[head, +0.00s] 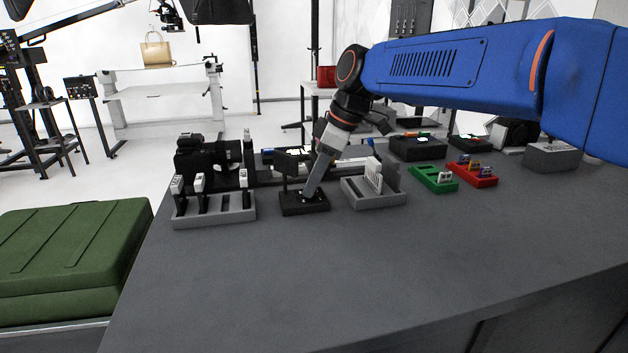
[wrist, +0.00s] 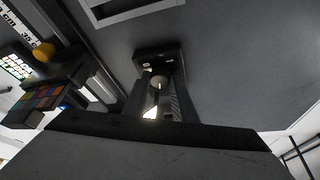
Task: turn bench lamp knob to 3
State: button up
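In the head view my gripper (head: 308,192) points down at the top of this box and hides the knob. In the wrist view the box (wrist: 158,56) lies ahead, and the round grey knob (wrist: 158,81) shows between the two fingertips of my gripper (wrist: 159,90). The fingers are on either side of the knob. I cannot tell whether they press on it. The scale marks and the knob's setting are too small to read.
A grey tray with upright tools (head: 214,214) stands left of the box. A grey rack with white cards (head: 374,198) stands close on the right. Green (head: 433,180) and red (head: 473,176) trays lie farther right. The table's front is clear.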

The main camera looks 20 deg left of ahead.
jog(key=shift+m, duration=0.4)
jog(key=shift+s+m+t, duration=0.15)
jog(key=shift+m+t, duration=0.45)
jog(key=shift+m, duration=0.8)
jog(key=shift+s+m+t, duration=0.1)
jog(key=shift+m+t, duration=0.5)
jog(key=shift+m, duration=0.8)
jog(key=shift+h, duration=0.3)
jog(key=o, duration=1)
jog(key=shift+o, duration=0.2)
jog(key=v, duration=1.7)
jog(key=shift+r, duration=0.25)
